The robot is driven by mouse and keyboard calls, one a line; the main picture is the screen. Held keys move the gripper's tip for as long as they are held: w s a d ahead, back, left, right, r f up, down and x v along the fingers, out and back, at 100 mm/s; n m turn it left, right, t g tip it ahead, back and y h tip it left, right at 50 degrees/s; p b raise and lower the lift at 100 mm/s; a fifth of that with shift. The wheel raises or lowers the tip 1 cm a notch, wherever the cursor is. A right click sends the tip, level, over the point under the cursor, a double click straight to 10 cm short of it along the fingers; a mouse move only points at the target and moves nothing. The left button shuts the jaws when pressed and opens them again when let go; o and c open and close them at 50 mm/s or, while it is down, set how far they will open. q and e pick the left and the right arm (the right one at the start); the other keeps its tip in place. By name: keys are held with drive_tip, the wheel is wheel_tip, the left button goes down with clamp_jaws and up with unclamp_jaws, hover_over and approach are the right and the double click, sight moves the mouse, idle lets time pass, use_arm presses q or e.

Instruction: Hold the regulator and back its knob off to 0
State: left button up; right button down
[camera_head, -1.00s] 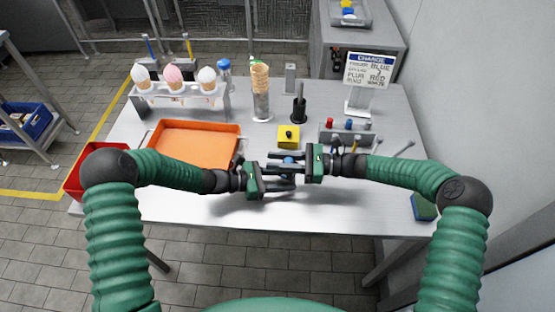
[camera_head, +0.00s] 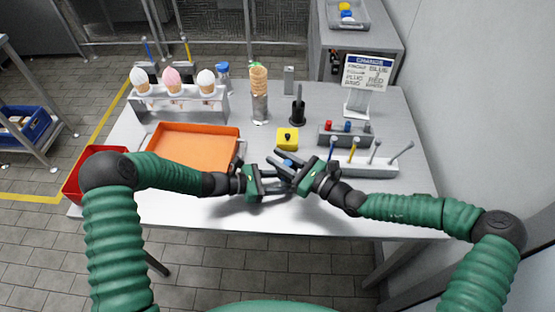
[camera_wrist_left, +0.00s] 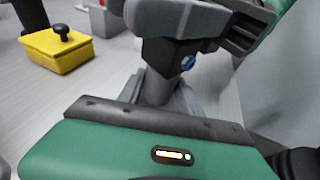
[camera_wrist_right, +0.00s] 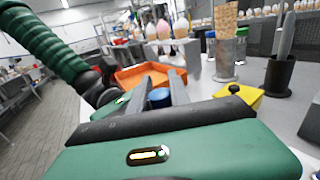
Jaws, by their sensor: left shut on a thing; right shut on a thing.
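The regulator is mostly hidden between my two grippers over the front middle of the table. Its blue knob (camera_head: 288,162) shows in the head view and between the fingers in the right wrist view (camera_wrist_right: 160,97). Its grey body (camera_wrist_left: 157,80) shows in the left wrist view, with a bit of blue (camera_wrist_left: 188,63) beside it. My left gripper (camera_head: 286,181) is shut on the regulator's body from the left. My right gripper (camera_head: 284,161) is shut on the blue knob from the lower right. The knob's scale cannot be read.
A yellow box with a black knob (camera_head: 287,138) stands just behind the grippers. An orange tray (camera_head: 190,145) lies left, a grey rack with several tools (camera_head: 365,165) right. A cone rack (camera_head: 178,100), a cone stack (camera_head: 259,90) and a sign (camera_head: 369,73) stand behind. The front strip is clear.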

use_arm(q)
drive_tip(key=shift+s+d, duration=0.1)
use_arm(e)
drive_tip(key=m+t+h, duration=0.3)
drive_tip(key=shift+w+r+t, duration=0.1)
drive_tip(key=shift+w+t, duration=0.1)
drive_tip(key=shift+t, duration=0.1)
drive_tip(key=shift+w+d, duration=0.1)
drive_tip(key=shift+d, duration=0.1)
drive_tip(key=c, duration=1.2)
unclamp_jaws()
drive_tip(key=v, duration=1.2)
use_arm(q)
drive_tip(key=o, duration=1.1)
drive_tip(key=shift+c, duration=0.2)
